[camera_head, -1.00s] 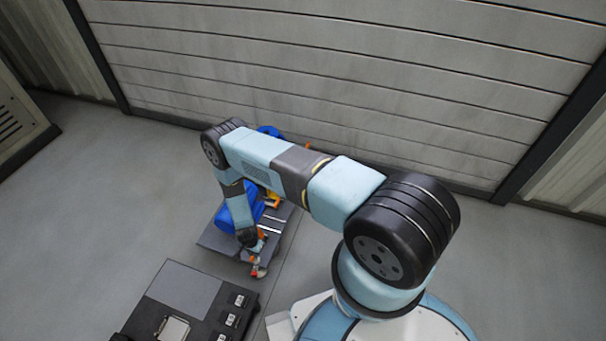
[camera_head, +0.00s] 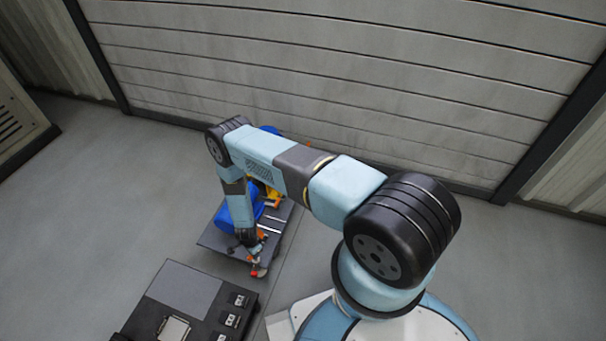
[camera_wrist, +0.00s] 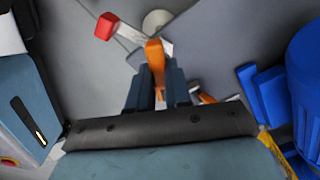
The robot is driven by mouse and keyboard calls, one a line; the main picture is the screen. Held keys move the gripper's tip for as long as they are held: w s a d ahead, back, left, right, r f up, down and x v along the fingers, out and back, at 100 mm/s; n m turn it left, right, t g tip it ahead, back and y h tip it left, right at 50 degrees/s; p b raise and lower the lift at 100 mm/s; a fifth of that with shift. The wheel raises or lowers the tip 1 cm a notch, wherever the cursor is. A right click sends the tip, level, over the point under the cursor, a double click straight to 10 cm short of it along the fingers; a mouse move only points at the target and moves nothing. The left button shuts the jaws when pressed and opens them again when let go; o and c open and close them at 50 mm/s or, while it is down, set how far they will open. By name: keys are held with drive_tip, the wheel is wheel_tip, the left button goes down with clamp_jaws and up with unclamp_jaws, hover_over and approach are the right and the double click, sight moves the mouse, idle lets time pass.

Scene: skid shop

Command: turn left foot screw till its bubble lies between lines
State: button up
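A red-tipped metal arm (camera_wrist: 106,25), seemingly part of a foot screw, lies just beyond my fingertips in the wrist view, beside a pale round disc (camera_wrist: 157,22). My gripper (camera_wrist: 157,72) points down over this place. An orange piece (camera_wrist: 154,52) shows at and between its dark fingers; I cannot tell whether they are closed on it. In the head view my gripper (camera_head: 256,256) is at the near edge of the dark skid plate (camera_head: 216,238), beside the small red tip (camera_head: 253,272). No bubble or its lines can be made out.
A blue machine body (camera_head: 228,218) stands on the skid, close beside my forearm; it is at the right in the wrist view (camera_wrist: 308,90). A dark bench unit with small switches (camera_head: 190,290) stands in front of the skid. Open floor lies to the left.

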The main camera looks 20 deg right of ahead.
drive_tip(key=o, duration=0.6)
drive_tip(key=shift+r, duration=3.5)
